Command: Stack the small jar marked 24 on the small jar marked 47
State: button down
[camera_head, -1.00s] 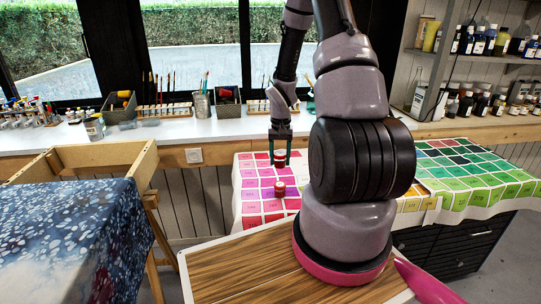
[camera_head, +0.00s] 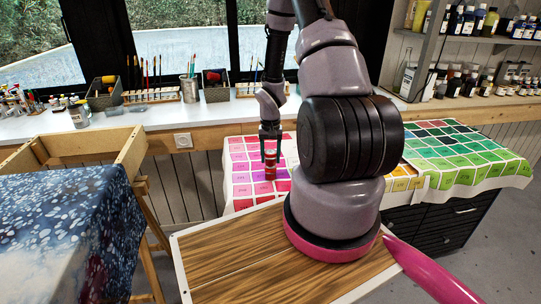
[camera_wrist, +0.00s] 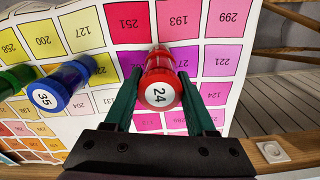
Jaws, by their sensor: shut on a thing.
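My gripper (camera_head: 269,150) is shut on the small red jar marked 24 (camera_wrist: 158,95), whose white round label faces the wrist camera between the two green fingers. In the head view this jar (camera_head: 270,158) is upright directly above a second red jar (camera_head: 270,173) standing on the colour chart. No clear gap shows between the two, but I cannot tell for sure whether they touch. The lower jar's number is not readable, and the held jar largely hides it in the wrist view.
A blue jar marked 35 (camera_wrist: 60,88) and a green jar (camera_wrist: 18,79) are left of my gripper in the wrist view. The printed colour chart (camera_head: 240,178) covers the table around the red jars. A blue patterned cloth on a wooden frame (camera_head: 60,230) stands at left.

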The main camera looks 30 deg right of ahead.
jog(key=shift+f, duration=0.55)
jog(key=shift+c, duration=0.7)
grip_release()
notch_tip(320, 180, up, 11)
jog(key=shift+r, duration=0.2)
notch_tip(320, 180, up, 13)
jog(key=a+t, duration=0.2)
notch_tip(320, 180, up, 10)
jog(key=t, duration=0.1)
send_over(270, 152)
jog(key=s+a, duration=0.5)
jog(key=a, duration=0.1)
jog(key=s+a+r+n+t+y, duration=0.1)
jog(key=s+a+r+t, duration=0.3)
jog(key=s+r, duration=0.9)
jog(key=s+a+y, duration=0.1)
jog(key=a, duration=0.2)
jog(key=shift+s, duration=0.35)
